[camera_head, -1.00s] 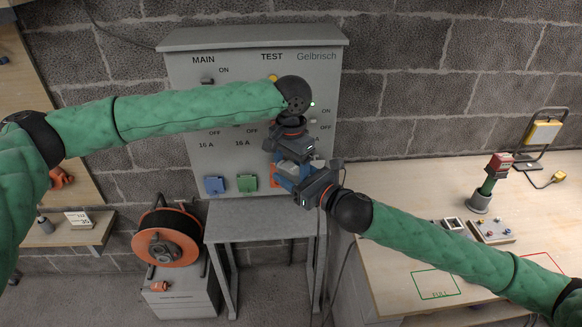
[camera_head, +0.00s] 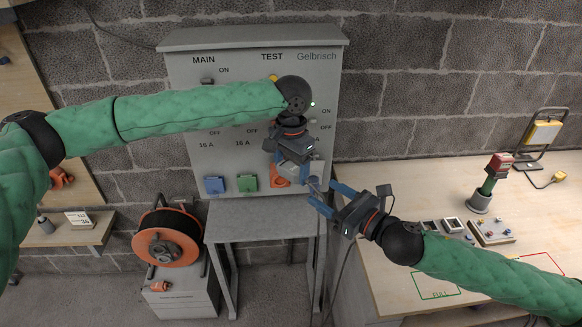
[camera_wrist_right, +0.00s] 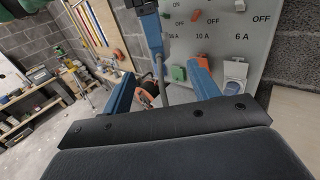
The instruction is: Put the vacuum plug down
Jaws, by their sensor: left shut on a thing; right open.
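My left gripper (camera_head: 288,158) is in front of the test panel, pointing down, shut on a grey plug, which I take for the vacuum plug (camera_head: 295,172). Its fingers partly hide the plug.
The panel (camera_head: 185,100) carries blue (camera_head: 214,185), green (camera_head: 247,183) and orange (camera_head: 279,178) sockets. A grey table (camera_head: 250,208) stands below it. An orange cable reel (camera_head: 165,248) is at left. The right workbench (camera_head: 390,185) has a lamp, a red-and-green item and outlined areas.

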